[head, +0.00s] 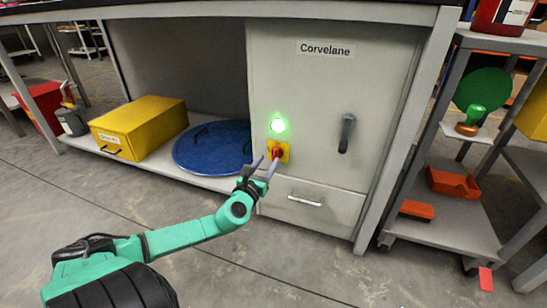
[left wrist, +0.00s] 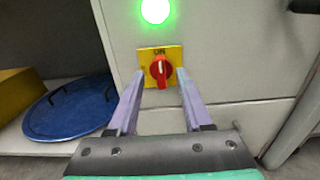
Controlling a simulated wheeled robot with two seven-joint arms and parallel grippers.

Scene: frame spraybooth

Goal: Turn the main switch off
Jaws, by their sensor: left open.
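The main switch is a red rotary knob (left wrist: 161,70) on a yellow plate (left wrist: 145,53) on the grey cabinet front. Its handle stands about vertical, and the plate's label above it appears to read "ON". In the head view the red knob (head: 276,152) is partly covered by my gripper. A green lamp (head: 278,125) glows above the plate, and it also shows in the left wrist view (left wrist: 155,10). My left gripper (head: 265,165) is open, with its fingers just in front of and to either side of the knob. My right gripper is not in view.
The cabinet (head: 330,80) has a dark lever handle (head: 346,133) to the right and a drawer handle (head: 305,201) below. A blue round lid (head: 205,160) and a yellow box (head: 140,125) lie on the low shelf at left. A grey rack (head: 450,220) stands at right.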

